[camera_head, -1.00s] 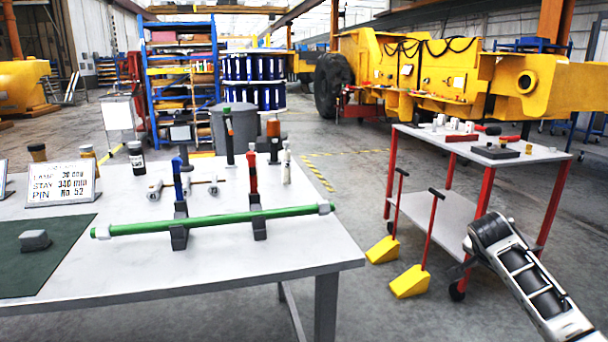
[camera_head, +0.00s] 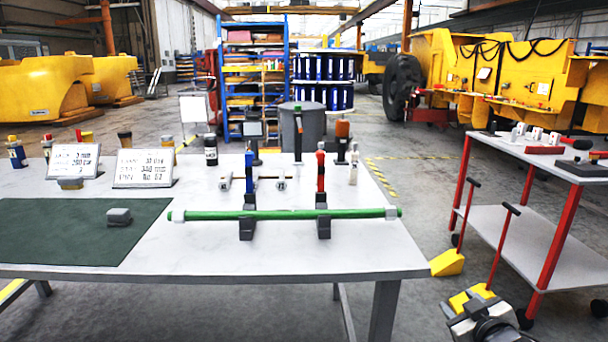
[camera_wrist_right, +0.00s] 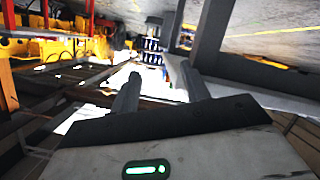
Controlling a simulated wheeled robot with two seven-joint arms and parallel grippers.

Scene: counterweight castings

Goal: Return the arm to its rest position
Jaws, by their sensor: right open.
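My right arm (camera_head: 482,318) shows at the lower right of the head view, low beside the red-legged cart. In the right wrist view my right gripper (camera_wrist_right: 156,88) has its two fingers apart with nothing between them. My left arm and gripper are not in view. A green rod (camera_head: 285,214) with grey end caps lies level across two dark supports on the table (camera_head: 250,259), well to the left of my right arm.
The red-legged cart (camera_head: 520,219) stands right of the table, with yellow wedges (camera_head: 447,263) on the floor by it. Two signs (camera_head: 144,168), a dark green mat (camera_head: 50,228) with a grey block (camera_head: 119,216), and upright tools stand on the table. Floor shows between table and cart.

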